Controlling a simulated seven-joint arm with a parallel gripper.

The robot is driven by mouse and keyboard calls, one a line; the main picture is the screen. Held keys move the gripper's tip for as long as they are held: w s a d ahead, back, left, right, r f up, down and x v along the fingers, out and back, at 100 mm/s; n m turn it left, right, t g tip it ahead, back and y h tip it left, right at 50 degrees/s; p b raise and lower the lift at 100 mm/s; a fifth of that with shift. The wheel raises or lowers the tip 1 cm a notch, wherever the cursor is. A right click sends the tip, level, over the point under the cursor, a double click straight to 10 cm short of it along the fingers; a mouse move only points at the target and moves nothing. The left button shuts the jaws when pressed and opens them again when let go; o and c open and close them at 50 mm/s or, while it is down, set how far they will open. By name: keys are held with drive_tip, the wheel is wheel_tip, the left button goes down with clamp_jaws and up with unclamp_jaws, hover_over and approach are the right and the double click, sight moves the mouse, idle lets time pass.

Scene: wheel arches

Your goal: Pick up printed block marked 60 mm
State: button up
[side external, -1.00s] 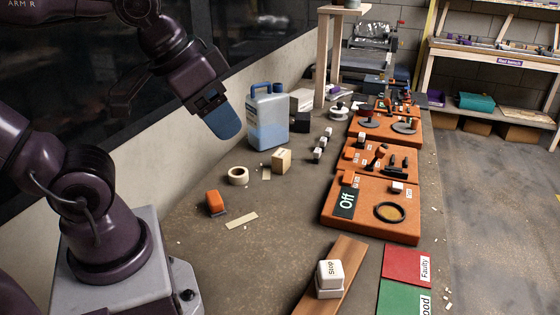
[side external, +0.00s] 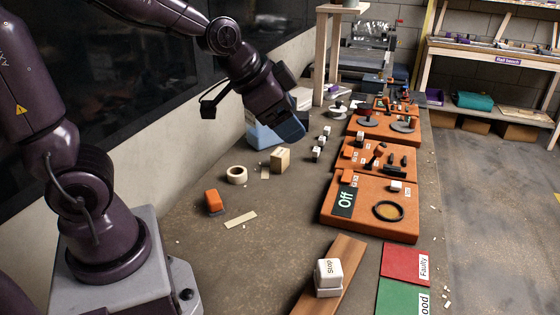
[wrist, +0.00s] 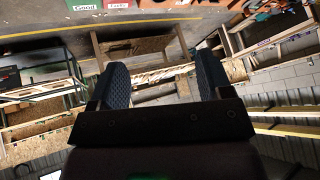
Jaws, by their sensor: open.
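No marking that reads 60 mm can be made out in either view. Several small white blocks (side external: 317,154) stand in a row on the bench in the side view, their print too small to read. A tan block (side external: 280,160) with a small dark mark stands left of them.
A white block marked Stop (side external: 328,271) is on a wooden strip (side external: 343,265) in front. Orange boards (side external: 370,220) line the right side, near red (side external: 405,262) and green (side external: 400,298) mats. A tape roll (side external: 237,174) and an orange piece (side external: 213,202) lie left.

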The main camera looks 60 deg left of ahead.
drive_tip(key=w+a+f+m+t+y, duration=0.1)
drive_tip(key=w+a+f+m+y, duration=0.2)
drive_tip(key=w+a+f, duration=0.4)
drive_tip(key=m+t+y, duration=0.5)
drive_tip(key=m+y, duration=0.4)
drive_tip(key=m, duration=1)
approach(276, 157)
drive_tip(key=shift+s+d+r, duration=0.25)
drive_tip(key=shift+d+r, duration=0.05)
drive_tip(key=shift+d, duration=0.2)
drive_tip(key=shift+s+a+f+m, duration=0.1)
drive_tip(key=shift+m, duration=0.45)
drive_tip(key=shift+s+a+f+m, duration=0.1)
drive_tip(key=shift+s+m, duration=0.05)
drive_tip(key=shift+m, duration=0.4)
drive_tip(key=shift+t, duration=0.3)
drive_tip(key=x, duration=0.6)
drive_tip(key=shift+w+a+f, duration=0.1)
drive_tip(key=shift+w, duration=0.1)
drive_tip(key=shift+f+x, duration=0.2)
drive_tip(key=shift+x, duration=2.4)
drive_tip(key=shift+s+a, duration=0.1)
drive_tip(key=c, duration=1)
